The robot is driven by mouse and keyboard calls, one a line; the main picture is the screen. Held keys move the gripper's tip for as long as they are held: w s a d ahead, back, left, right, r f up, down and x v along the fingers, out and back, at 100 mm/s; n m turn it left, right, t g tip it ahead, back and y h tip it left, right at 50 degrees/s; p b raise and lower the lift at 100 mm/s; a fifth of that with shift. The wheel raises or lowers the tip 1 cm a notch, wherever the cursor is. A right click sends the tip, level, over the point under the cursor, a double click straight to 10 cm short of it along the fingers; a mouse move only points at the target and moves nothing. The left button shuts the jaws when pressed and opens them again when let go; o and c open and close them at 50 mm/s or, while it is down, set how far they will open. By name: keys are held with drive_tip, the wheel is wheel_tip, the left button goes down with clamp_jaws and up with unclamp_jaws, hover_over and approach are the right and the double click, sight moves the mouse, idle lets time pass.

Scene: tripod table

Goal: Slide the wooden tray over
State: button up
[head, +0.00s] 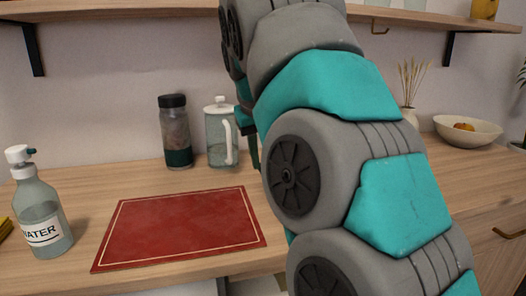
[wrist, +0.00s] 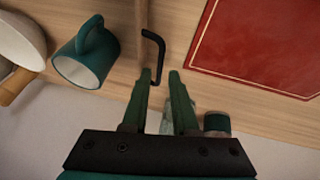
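The wooden tray (wrist: 141,18) shows in the wrist view as a thin upright wooden wall left of centre, with a black bar handle (wrist: 160,48) on its right side. A teal mug (wrist: 84,62) is on the left side of this wall. My gripper (wrist: 160,73) is open, its two dark green fingers apart. The handle's lower end appears between the fingertips; whether either finger touches it I cannot tell. In the head view my arm hides the tray, and the gripper is mostly hidden behind it.
A red mat (head: 185,228) lies left of my arm on the wooden counter (head: 105,184). A jar (head: 176,135) and a glass pitcher (head: 218,138) stand behind it. A water bottle (head: 42,215) is at far left, a bowl (head: 468,134) at right. A shelf (head: 140,10) hangs above.

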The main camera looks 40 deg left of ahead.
drive_tip(key=shift+x, duration=3.35)
clamp_jaws()
